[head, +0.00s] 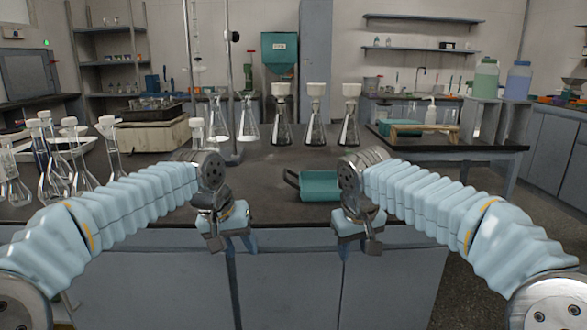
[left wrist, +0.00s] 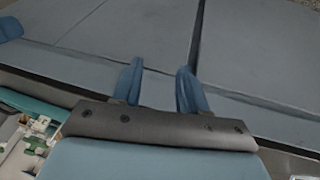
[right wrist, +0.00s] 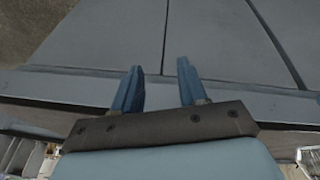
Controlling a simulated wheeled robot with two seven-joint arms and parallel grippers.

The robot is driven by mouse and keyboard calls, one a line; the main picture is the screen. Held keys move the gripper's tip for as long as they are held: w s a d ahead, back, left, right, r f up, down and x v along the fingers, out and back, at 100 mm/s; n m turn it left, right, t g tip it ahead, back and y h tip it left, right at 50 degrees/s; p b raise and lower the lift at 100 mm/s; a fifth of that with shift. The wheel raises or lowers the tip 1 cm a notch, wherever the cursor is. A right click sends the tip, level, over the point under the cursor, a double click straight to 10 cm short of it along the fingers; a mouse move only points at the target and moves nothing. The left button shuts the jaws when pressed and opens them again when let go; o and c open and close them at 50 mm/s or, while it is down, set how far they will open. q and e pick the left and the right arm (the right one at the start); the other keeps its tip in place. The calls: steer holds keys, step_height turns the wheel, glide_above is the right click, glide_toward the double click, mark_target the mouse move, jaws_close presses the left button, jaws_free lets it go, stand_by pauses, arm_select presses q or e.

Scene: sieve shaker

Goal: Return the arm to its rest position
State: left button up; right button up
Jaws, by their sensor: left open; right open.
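My left arm (head: 130,200) comes in from the left, and its gripper (head: 232,248) hangs in front of the bench's near edge, pointing down. In the left wrist view the left gripper (left wrist: 158,88) has its two blue fingers apart with nothing between them. My right arm (head: 430,195) comes in from the right, and its gripper (head: 358,246) also hangs before the bench front. In the right wrist view the right gripper (right wrist: 160,88) has its fingers apart and empty. Grey cabinet fronts (left wrist: 255,50) lie beyond the fingers.
Several flasks (head: 315,125) with white tops stand in a row farther back. More glassware (head: 70,165) stands at the left, near my left arm. A stand rod (head: 229,80) rises behind.

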arm_select(q)
step_height(320, 180, down, 28)
steer(key=s+d+g+h, duration=0.1)
steer(key=s+d+g, duration=0.1)
arm_select(e)
steer(key=s+a+f+g+y, duration=0.1)
steer(key=s+a+f, duration=0.1)
steer(key=f, duration=1.2)
steer(key=s+a+f+g+y, duration=0.1)
steer(key=f+y, duration=0.1)
steer(key=f, duration=1.2)
arm_select(q)
steer(key=s+a+f+n+g, duration=0.1)
steer(key=s+f+n, duration=0.1)
steer(key=s+f, duration=1.8)
steer(key=s, duration=0.3)
steer(key=shift+s+a+h, duration=0.25)
steer(key=shift+a+h, duration=0.05)
steer(key=shift+a, duration=0.05)
arm_select(e)
steer(key=s+d+f+m+g+y, duration=0.1)
steer(key=s+f+m, duration=0.3)
steer(key=s+f, duration=1.5)
steer(key=s, duration=0.3)
steer(key=shift+s+d+f+m+y, duration=0.15)
steer(key=shift+s+f+m+y, duration=0.15)
steer(key=shift+f+m+y, duration=0.1)
